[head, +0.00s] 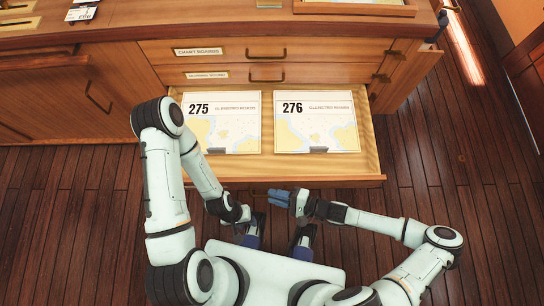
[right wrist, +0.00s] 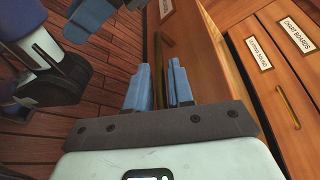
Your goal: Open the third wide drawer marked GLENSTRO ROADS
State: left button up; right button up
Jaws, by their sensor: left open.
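The third wide drawer (head: 300,174) stands pulled well out, below two shut ones. Chart boards 275 (head: 222,138) and 276 (head: 316,136) lie side by side in it. Its front and brass handle (right wrist: 158,75) show in the right wrist view, with part of a label (right wrist: 166,9). The handle is hidden in the head view. My left gripper (head: 243,213) is open and empty, left of and slightly below the right one, apart from the drawer.
The two shut drawers above are the CHART BOARDS drawer (head: 225,53) and a second labelled drawer (head: 230,76). A wooden cupboard door (head: 50,100) is at the left. Wooden floor (head: 455,160) is clear to the right.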

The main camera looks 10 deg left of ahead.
jog(key=v, duration=1.1)
jog(key=shift+d, duration=0.3)
jog(key=shift+r, duration=0.15)
